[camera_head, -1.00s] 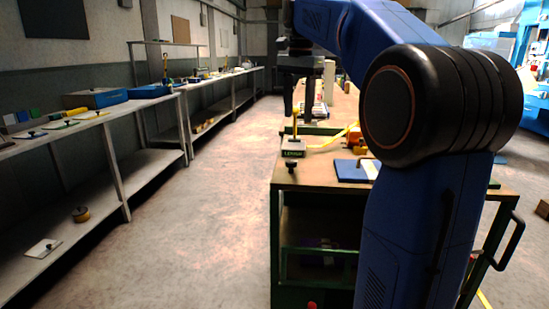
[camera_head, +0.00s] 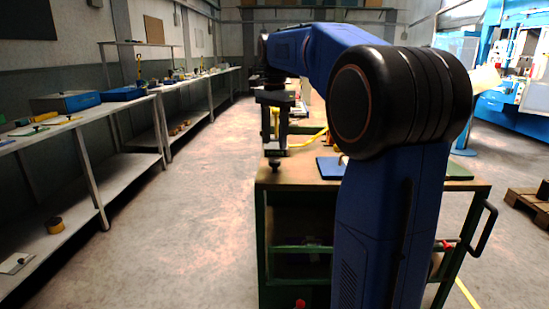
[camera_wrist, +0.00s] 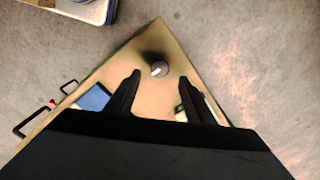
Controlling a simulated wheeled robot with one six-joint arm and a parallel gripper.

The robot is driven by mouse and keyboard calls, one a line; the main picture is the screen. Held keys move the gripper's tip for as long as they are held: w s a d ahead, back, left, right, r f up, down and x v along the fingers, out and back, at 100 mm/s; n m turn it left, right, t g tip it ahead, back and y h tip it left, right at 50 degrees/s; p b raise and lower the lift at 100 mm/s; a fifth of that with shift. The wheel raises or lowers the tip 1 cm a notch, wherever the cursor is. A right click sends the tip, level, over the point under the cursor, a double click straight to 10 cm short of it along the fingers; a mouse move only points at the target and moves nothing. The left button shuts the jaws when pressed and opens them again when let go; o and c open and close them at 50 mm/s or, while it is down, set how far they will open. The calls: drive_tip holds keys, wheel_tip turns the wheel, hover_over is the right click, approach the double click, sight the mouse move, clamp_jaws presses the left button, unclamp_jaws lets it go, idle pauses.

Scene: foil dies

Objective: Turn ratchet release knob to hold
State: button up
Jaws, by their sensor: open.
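A small dark round knob (camera_head: 275,164) stands at the near left corner of the workbench top (camera_head: 308,177). My gripper (camera_head: 275,149) hangs pointing down just above the knob in the head view. In the wrist view my gripper (camera_wrist: 160,76) is open, with one finger on each side of the knob in the picture and clear gaps to it. Nothing is held. I cannot read any hold mark or the knob's setting.
A blue plate (camera_head: 329,168) lies on the bench to the right of the knob; it also shows in the wrist view (camera_wrist: 95,97). A yellow bent bar (camera_head: 312,137) is behind the gripper. Long shelves (camera_head: 62,160) line the left wall, with open floor (camera_head: 190,200) between.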

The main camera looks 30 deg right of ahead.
sight(275, 161)
wheel_tip(275, 161, down, 7)
drive_tip(key=shift+r, duration=0.1)
idle(0.4)
drive_tip(key=c, duration=1)
